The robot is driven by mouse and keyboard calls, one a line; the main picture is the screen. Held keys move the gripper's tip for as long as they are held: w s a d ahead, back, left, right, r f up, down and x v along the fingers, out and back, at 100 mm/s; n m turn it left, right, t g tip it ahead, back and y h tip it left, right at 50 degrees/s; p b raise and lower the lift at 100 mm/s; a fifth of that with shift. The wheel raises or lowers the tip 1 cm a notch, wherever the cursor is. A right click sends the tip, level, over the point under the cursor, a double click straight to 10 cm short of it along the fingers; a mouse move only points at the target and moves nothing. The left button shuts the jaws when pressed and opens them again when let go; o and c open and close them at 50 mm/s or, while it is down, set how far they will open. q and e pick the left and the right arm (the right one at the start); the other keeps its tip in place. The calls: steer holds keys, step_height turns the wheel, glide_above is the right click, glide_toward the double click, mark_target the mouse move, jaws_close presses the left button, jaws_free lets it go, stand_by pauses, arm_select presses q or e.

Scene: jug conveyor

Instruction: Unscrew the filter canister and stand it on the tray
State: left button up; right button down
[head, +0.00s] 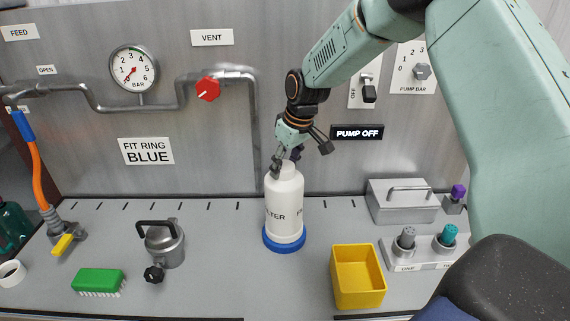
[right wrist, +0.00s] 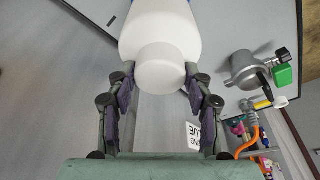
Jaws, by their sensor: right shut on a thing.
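The white filter canister (head: 284,205), with its dark lettering partly readable, stands upright on the grey bench with a blue ring (head: 284,244) around its foot. My right gripper (head: 286,164) comes down from above and is shut on the canister's narrow top neck. In the right wrist view the canister (right wrist: 160,25) reaches away from me, and the fingers of my right gripper (right wrist: 160,77) sit on either side of its white neck. Whether the canister is screwed into anything below is not visible. I see no clear flat tray. My left gripper is not in view.
A yellow open bin (head: 358,277) stands front right of the canister. A grey metal pot (head: 165,245) and a green brush (head: 98,281) are left. A lidded metal box (head: 402,203) and a holder with knobs (head: 423,254) are right. The bench beside the canister is clear.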

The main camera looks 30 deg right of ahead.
steer(key=shift+c, duration=2.3)
jaws_free()
